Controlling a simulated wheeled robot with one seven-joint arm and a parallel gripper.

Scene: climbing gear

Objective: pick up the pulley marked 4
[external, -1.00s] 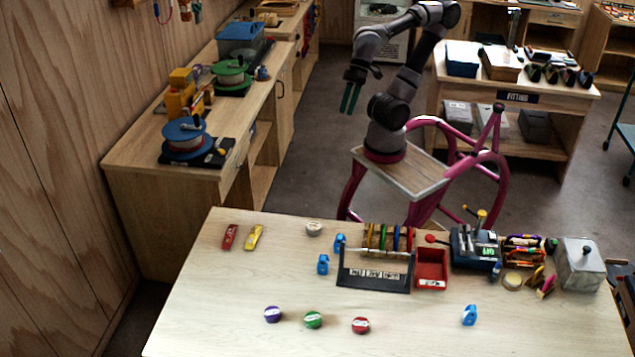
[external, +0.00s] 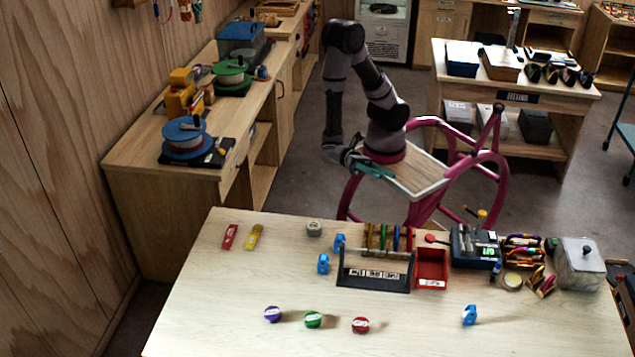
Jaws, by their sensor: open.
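I cannot read a number 4 on anything in the external view, so I cannot tell which item is the pulley marked 4. Three small blue pulley-like pieces stand on the near table: one (external: 323,264) left of the black rack, one (external: 339,242) at the rack's back left corner, and one (external: 469,315) at the front right. Purple (external: 272,314), green (external: 313,320) and red (external: 360,325) round pieces with pale labels lie along the front. My gripper (external: 374,170), with teal fingers, is open, beyond the table's far edge and apart from all these items.
A red tray (external: 431,283), a dark tool box (external: 474,262) and a grey lidded box (external: 578,268) crowd the right. Red and yellow pieces (external: 254,237) lie back left. The table's left front is clear.

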